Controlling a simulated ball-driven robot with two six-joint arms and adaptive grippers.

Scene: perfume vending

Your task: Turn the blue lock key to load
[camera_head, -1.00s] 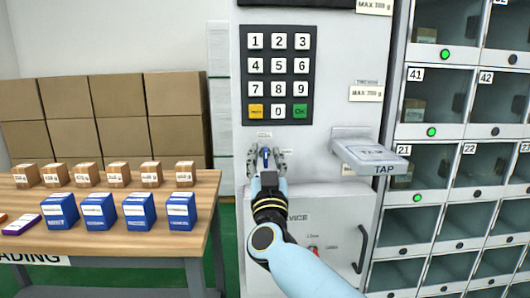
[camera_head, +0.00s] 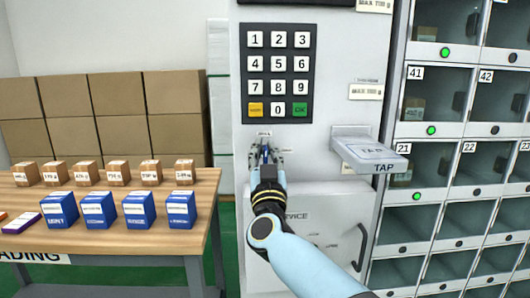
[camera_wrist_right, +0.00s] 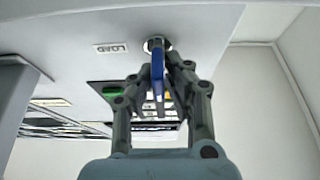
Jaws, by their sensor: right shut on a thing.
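The blue lock key (camera_wrist_right: 157,72) sits in a round metal lock on the white machine front, beside a label reading LOAD (camera_wrist_right: 112,48). In the wrist view its flat blue handle looks upright. In the head view the key (camera_head: 264,151) is a small blue strip below the keypad, mostly covered by my gripper. My right gripper (camera_head: 265,157) is shut on the key, with a finger on each side; it also shows in the wrist view (camera_wrist_right: 159,92). My left gripper is not in view.
The keypad (camera_head: 278,74) is just above the key. A TAP shelf (camera_head: 368,152) juts out to the right, and a service door handle (camera_head: 361,247) is lower down. Lockers (camera_head: 436,100) stand at the right. A table (camera_head: 205,232) with boxes stands at the left.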

